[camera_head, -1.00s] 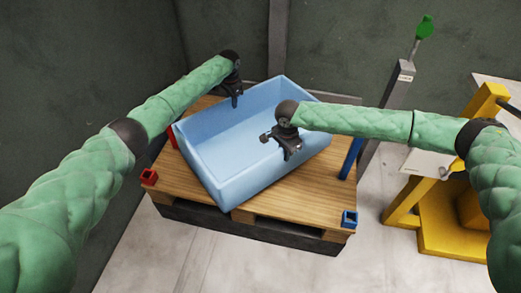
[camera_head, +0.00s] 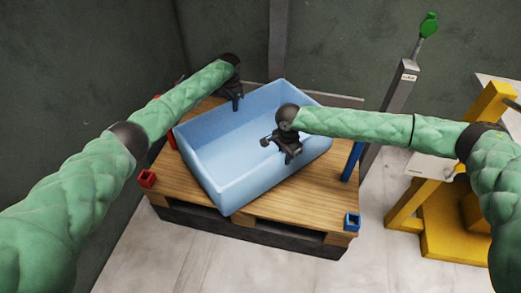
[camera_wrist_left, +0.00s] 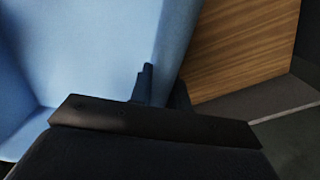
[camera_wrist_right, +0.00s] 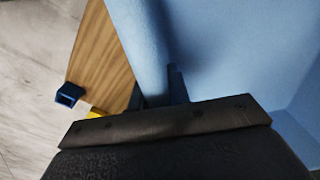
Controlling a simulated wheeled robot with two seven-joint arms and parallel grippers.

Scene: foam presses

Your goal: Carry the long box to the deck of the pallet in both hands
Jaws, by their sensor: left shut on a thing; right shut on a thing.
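The long box is a light blue, open-topped box (camera_head: 240,185), empty inside. It is over the wooden deck (camera_head: 300,207) of the pallet, turned at an angle to its edges. I cannot tell for sure whether its bottom touches the deck. My left gripper (camera_head: 237,100) is shut on the box's far-left end wall; the wall also shows in the left wrist view (camera_wrist_left: 100,50). My right gripper (camera_head: 282,150) is shut on the opposite, near-right wall, which shows in the right wrist view (camera_wrist_right: 140,40). The fingers are partly hidden in both wrist views.
A red corner piece (camera_head: 147,178) and a blue one (camera_head: 351,221) sit at the pallet's front corners. A blue upright (camera_head: 353,161) stands at its right. A grey post with a green top (camera_head: 429,25) and a yellow frame (camera_head: 445,235) are further right. Dark walls close the back and left.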

